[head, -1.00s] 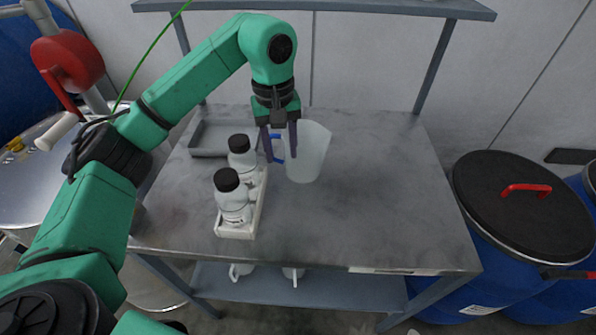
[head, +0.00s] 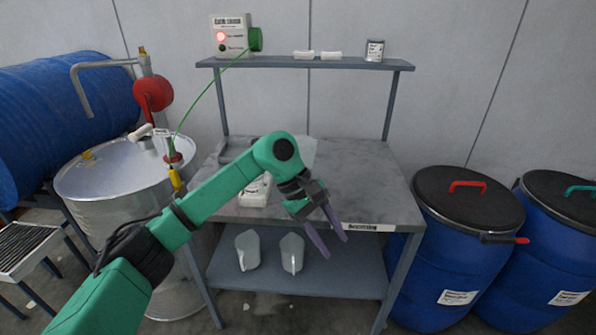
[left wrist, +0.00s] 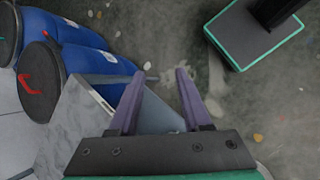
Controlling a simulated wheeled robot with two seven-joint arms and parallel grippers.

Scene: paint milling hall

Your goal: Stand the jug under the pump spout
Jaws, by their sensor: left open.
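A pale translucent jug (head: 308,150) stands on the grey bench top (head: 365,180), mostly hidden behind my left arm in the head view; its handle is hidden. The red hand pump (head: 153,93) stands on the steel drum at the left, and its grey spout pipe (head: 82,92) reaches left and bends down. My left gripper (head: 335,246) is open and empty in front of the bench's front edge, apart from the jug. Its purple fingers also show in the left wrist view (left wrist: 158,85), with nothing between them. My right gripper is in neither view.
Blue drums (head: 455,240) stand close at the right. A slatted stand (head: 25,248) is at far left. White bottles are partly hidden on the bench.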

